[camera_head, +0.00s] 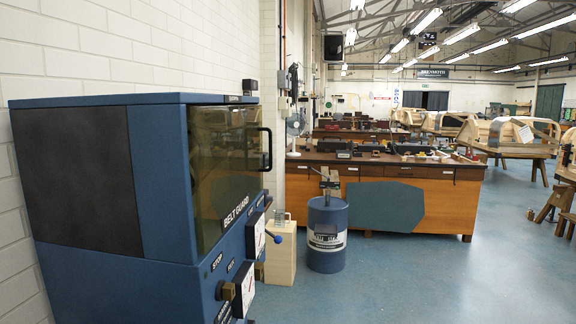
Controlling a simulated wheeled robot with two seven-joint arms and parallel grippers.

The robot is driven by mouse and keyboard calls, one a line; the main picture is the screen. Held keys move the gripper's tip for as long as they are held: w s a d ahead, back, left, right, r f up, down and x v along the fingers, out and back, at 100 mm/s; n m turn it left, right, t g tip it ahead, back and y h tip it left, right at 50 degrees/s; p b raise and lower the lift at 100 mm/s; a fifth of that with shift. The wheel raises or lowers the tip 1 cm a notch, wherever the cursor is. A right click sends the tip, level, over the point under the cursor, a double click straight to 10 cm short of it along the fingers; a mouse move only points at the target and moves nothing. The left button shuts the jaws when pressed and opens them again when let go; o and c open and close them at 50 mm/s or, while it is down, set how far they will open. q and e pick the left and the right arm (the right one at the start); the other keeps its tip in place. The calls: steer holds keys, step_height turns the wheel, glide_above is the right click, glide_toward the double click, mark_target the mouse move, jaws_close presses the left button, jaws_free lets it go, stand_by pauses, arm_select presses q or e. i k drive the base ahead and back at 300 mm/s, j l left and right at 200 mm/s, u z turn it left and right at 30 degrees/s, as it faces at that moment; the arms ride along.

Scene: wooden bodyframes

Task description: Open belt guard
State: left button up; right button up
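The belt guard (228,185) is a tinted see-through panel on the front of a blue machine cabinet (165,180) at the left. It carries the white words "BELT GUARD" and looks shut. A black bar handle (266,149) stands upright at its right edge. Neither of my grippers shows in the head view, so nothing is seen touching the handle.
Below the guard are labelled controls, white gauges (244,288) and a blue-knobbed lever (277,238). A blue drum (327,234) and a wooden box (281,254) stand to the right, before a wooden workbench (450,200). The blue floor (420,285) at front right is clear.

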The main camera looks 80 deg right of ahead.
mark_target(230, 157)
steer(key=z, duration=2.4)
steer(key=i+l+u, duration=0.1)
steer(key=u, duration=0.4)
steer(key=i+l+u, duration=0.1)
steer(key=u, duration=0.35)
steer(key=l+u, duration=0.2)
steer(key=u, duration=0.3)
